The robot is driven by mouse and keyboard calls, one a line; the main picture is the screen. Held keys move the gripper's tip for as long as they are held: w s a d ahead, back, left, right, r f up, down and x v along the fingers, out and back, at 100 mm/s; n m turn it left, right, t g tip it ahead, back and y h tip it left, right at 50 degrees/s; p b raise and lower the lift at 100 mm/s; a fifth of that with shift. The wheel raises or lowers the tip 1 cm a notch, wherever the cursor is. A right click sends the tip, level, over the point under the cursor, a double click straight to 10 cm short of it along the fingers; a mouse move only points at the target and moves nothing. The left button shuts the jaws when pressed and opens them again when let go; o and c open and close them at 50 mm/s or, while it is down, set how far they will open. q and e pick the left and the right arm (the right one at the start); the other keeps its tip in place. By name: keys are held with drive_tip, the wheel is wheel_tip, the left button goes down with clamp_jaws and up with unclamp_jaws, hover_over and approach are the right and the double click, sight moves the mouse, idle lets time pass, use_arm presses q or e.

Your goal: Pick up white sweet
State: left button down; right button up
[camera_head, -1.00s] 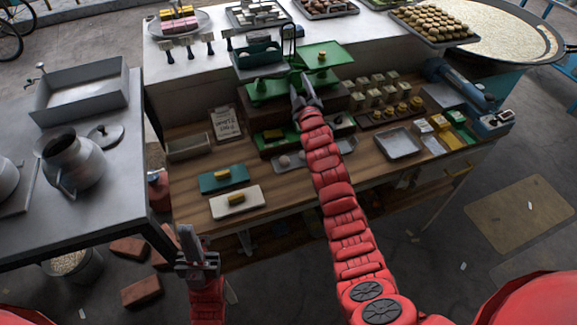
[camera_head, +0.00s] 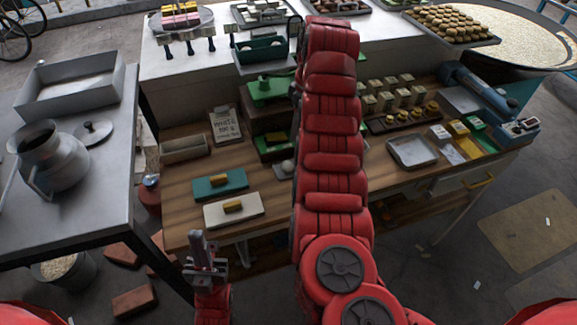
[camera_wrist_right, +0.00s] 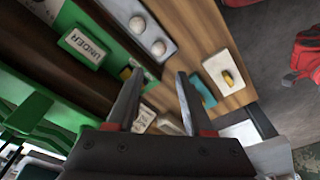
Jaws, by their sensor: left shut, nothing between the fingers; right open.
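Two round whitish sweets sit on a narrow grey tray (camera_wrist_right: 140,42) in the right wrist view: one sweet (camera_wrist_right: 137,24) and another (camera_wrist_right: 158,47). In the head view one pale sweet (camera_head: 287,166) shows just left of my right arm; the arm hides the rest of that tray. My right gripper (camera_wrist_right: 158,75) is open and empty, with its fingers apart above the bench, the sweets lying beyond its fingertips. In the head view the right gripper is hidden behind its arm. My left gripper (camera_head: 201,240) is shut and empty, low in front of the bench.
A green scale (camera_head: 268,89) stands behind the tray, partly hidden by my arm. A teal board (camera_head: 204,187) and a white board (camera_head: 250,206), each with a yellow piece, lie on the left. A metal tray (camera_head: 412,151) and boxed goods are on the right.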

drive_tip(key=p, duration=0.2)
hover_over(288, 163)
drive_tip(key=d, duration=0.1)
drive_tip(key=f, duration=1.1)
drive_tip(key=shift+s+d+f, duration=0.1)
drive_tip(key=shift+s+d, duration=0.1)
drive_tip(key=shift+a+f, duration=0.2)
drive_tip(key=shift+f, duration=0.1)
drive_tip(key=f+p, duration=0.1)
drive_tip(key=a+f+p, duration=0.1)
drive_tip(key=f, duration=0.1)
drive_tip(key=shift+w+f, duration=0.2)
drive_tip(key=shift+f, duration=0.6)
clamp_jaws()
